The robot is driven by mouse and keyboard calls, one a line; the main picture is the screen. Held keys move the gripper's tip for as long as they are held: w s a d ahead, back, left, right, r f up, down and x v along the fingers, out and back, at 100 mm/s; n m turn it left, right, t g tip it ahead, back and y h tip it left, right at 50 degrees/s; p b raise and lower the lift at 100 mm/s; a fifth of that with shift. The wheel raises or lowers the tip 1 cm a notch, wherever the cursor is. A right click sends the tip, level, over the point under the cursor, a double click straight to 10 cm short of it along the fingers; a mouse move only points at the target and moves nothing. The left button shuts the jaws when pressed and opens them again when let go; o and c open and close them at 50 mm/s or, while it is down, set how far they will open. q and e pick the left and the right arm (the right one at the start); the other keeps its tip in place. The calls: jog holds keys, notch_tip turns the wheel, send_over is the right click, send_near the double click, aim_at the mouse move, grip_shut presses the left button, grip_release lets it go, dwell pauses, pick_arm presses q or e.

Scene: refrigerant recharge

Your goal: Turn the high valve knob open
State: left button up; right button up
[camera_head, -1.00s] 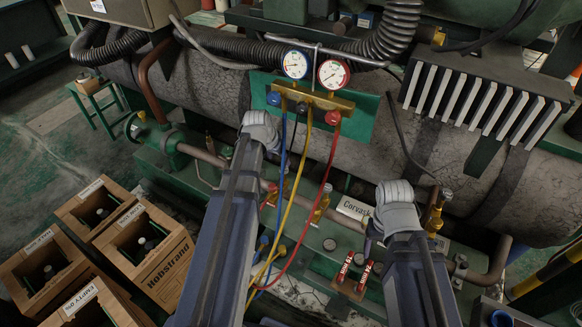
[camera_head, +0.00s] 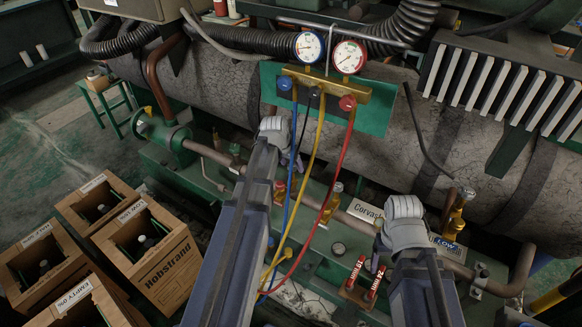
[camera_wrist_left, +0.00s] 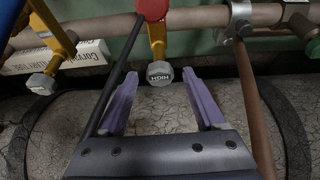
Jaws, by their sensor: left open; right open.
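In the left wrist view a round grey knob marked HIGH (camera_wrist_left: 159,73) sits on a brass valve stem (camera_wrist_left: 156,38). My left gripper (camera_wrist_left: 161,76) is open, its two purple fingers apart on either side of the knob, with gaps visible.
A second grey-knobbed brass valve (camera_wrist_left: 42,84) stands at left in the wrist view. Blue, yellow and red hoses hang from the gauge manifold (camera_head: 325,85) close to my left arm. A brass valve (camera_head: 454,215) with a LOW label is right. Wooden crates (camera_head: 160,255) stand at left.

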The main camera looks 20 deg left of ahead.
pick_arm(q)
grip_shut()
dwell(0.5)
jog(key=shift+n, duration=0.3)
jog(key=shift+d+n+y, duration=0.15)
jog(key=shift+n+y, duration=0.35)
jog(key=shift+n, duration=0.4)
jog(key=n, duration=0.2)
jog(key=n+y, duration=0.1)
jog(key=n, duration=0.1)
jog(key=shift+d+n+g+y, duration=0.2)
jog(key=shift+n+g+y, duration=0.1)
jog(key=n, duration=0.1)
jog(key=n+y, duration=0.1)
jog(key=n, duration=0.1)
jog(key=n+g, duration=0.1)
jog(key=shift+w+d, duration=0.1)
jog(key=shift+w, duration=0.15)
jog(key=shift+n+g+y, duration=0.6)
jog(key=shift+n, duration=1.4)
jog(key=shift+d, duration=0.1)
